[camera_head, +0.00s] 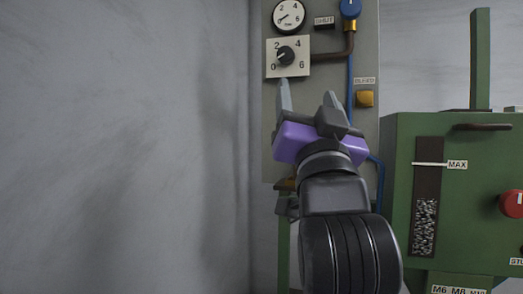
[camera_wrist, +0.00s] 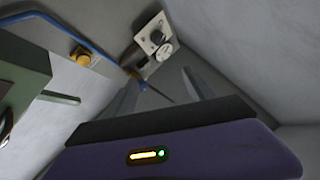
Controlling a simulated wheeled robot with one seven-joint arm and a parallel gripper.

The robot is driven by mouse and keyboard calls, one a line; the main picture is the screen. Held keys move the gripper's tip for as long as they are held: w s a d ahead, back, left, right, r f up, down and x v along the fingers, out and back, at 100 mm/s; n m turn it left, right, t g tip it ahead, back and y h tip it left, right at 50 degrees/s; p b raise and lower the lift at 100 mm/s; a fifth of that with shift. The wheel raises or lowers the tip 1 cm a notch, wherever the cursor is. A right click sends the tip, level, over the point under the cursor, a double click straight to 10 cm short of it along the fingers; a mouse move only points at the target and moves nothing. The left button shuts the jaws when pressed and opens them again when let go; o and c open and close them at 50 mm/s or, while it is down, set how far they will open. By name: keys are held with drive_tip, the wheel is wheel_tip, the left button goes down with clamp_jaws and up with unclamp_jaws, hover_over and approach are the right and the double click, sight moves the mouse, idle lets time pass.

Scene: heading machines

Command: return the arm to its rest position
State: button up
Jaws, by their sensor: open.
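My gripper (camera_head: 307,103) is in front of the grey panel (camera_head: 269,150) in the head view. Its two fingers stand apart, pointing up, with nothing between them. My arm reaches up from the bottom of the picture to the purple gripper body. In the head view the left fingertip appears just below the white dial plate with the black knob (camera_head: 286,55). In the wrist view my gripper (camera_wrist: 158,80) also shows, both fingers apart and empty. I cannot tell the exact distance from the fingertips to the panel.
A round gauge (camera_head: 289,16), a blue knob (camera_head: 350,8) and a yellow button (camera_head: 365,98) are on the panel. A green machine (camera_head: 470,140) with a red button (camera_head: 512,203) stands at the right. A bare grey wall (camera_head: 120,150) fills the left, with free room before it.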

drive_tip(key=s+d+f+n+g+y, duration=0.1)
drive_tip(key=s+f+n, duration=0.15)
drive_tip(key=f, duration=0.85)
drive_tip(key=s+d+f+n+g+y+b, duration=0.15)
drive_tip(key=s+f, duration=0.25)
drive_tip(key=f, duration=0.8)
drive_tip(key=s+d+f+n+y, duration=0.1)
drive_tip(key=s+f+n+y, duration=0.15)
drive_tip(key=f, duration=0.85)
drive_tip(key=s+d+f+m+g+h+b, duration=0.1)
drive_tip(key=s+d+f+g, duration=0.3)
drive_tip(key=s+f, duration=0.9)
drive_tip(key=s+d+f+m+g+h, duration=0.2)
drive_tip(key=s+d+f+g+h, duration=0.2)
drive_tip(key=s+f, duration=1)
drive_tip(key=s+d+g, duration=0.1)
drive_tip(key=s, duration=0.5)
drive_tip(key=shift+s+d+b, duration=0.15)
drive_tip(key=shift+s+b, duration=0.2)
drive_tip(key=shift+s, duration=0.05)
drive_tip(key=shift+c, duration=0.4)
